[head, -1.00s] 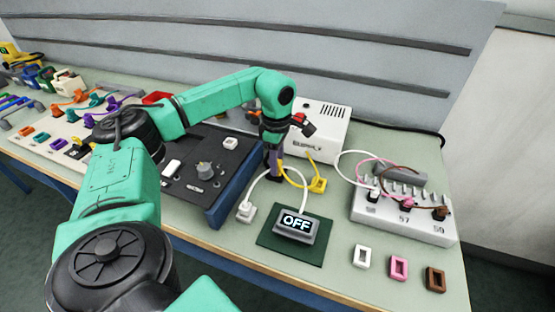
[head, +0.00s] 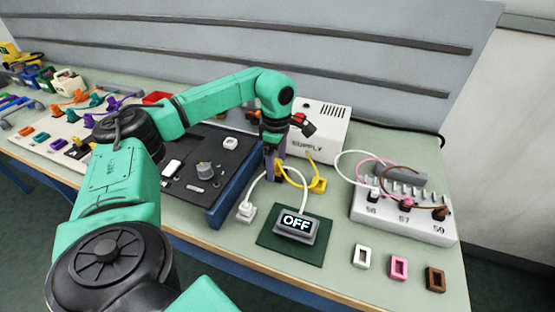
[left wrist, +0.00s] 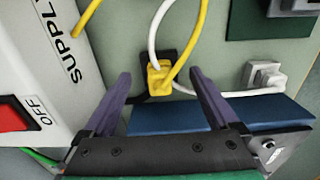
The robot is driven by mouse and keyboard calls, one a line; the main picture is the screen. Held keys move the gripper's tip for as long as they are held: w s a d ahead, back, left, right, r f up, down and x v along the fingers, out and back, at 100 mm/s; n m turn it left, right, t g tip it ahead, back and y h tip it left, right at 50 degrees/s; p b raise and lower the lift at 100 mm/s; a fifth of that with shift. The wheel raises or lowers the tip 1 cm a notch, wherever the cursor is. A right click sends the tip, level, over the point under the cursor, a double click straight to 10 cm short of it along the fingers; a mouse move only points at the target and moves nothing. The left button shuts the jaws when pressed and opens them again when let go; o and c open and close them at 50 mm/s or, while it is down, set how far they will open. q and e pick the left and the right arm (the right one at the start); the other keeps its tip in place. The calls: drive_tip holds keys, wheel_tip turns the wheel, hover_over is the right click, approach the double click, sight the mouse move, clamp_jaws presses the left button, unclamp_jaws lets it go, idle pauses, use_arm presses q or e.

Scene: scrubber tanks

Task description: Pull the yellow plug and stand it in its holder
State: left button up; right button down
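The yellow plug (left wrist: 158,78) shows in the left wrist view, at a dark block on the bench, with its yellow cable running upward. In the head view it is hidden behind my gripper. My left gripper (head: 274,172) is open and points down over this spot. In the left wrist view its two purple fingers (left wrist: 161,85) stand apart, one each side of the plug, not visibly touching it. A yellow holder-like piece (head: 318,186) lies in front of the supply box, right of my gripper. My right gripper is not in view.
The white supply box (head: 320,128) stands behind, its red switch (left wrist: 13,114) beside "OFF". A white cable loops close to the plug from a white plug (head: 246,211). An "OFF" display (head: 296,227) sits on a green mat. A dark panel (head: 205,187) is left; a socket strip (head: 400,228) is right.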

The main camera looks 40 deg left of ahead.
use_arm(q)
drive_tip(key=shift+r, duration=0.1)
wheel_tip(320, 180, up, 10)
wheel_tip(320, 180, up, 4)
drive_tip(key=r+p, duration=0.1)
hover_over(277, 161)
drive_tip(key=shift+s+f, duration=0.1)
drive_tip(key=shift+f, duration=0.15)
